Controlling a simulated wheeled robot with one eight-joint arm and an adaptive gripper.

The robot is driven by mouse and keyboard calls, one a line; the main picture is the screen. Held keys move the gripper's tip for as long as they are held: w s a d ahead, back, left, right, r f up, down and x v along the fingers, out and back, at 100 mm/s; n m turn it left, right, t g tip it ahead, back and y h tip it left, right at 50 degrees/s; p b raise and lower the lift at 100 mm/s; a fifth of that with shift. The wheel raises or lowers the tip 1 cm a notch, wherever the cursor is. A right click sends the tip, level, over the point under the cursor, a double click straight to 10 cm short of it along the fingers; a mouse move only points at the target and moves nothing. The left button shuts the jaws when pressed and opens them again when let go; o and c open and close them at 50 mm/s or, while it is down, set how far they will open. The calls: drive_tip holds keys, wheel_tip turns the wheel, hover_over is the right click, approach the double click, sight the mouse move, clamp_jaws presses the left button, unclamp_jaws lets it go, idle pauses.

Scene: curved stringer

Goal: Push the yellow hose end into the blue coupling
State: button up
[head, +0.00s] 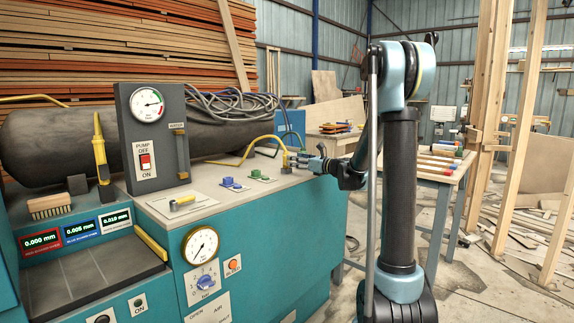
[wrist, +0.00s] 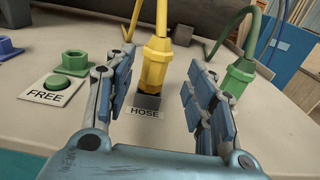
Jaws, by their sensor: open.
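The yellow hose end (wrist: 155,65) stands upright in a small grey holder (wrist: 148,101) behind the HOSE label. In the head view it is a small yellow piece (head: 284,158) near the bench's right end. My gripper (wrist: 160,72) is open, with one finger on each side of the hose end and visible gaps between. It also shows in the head view (head: 305,161), reaching in from the right. The blue coupling (head: 228,182) sits on the bench top to the left, and only part of it (wrist: 8,47) shows at the wrist view's left edge.
A green coupling (wrist: 75,63) stands behind a green button (wrist: 57,83) labelled FREE, left of my gripper. A green hose end (wrist: 238,76) stands close to my right finger. A gauge and pump panel (head: 155,135) rises farther left on the bench.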

drive_tip(key=shift+x, duration=3)
drive_tip(key=shift+s+a, duration=0.15)
drive_tip(key=shift+s, duration=0.05)
drive_tip(key=c, duration=1.1)
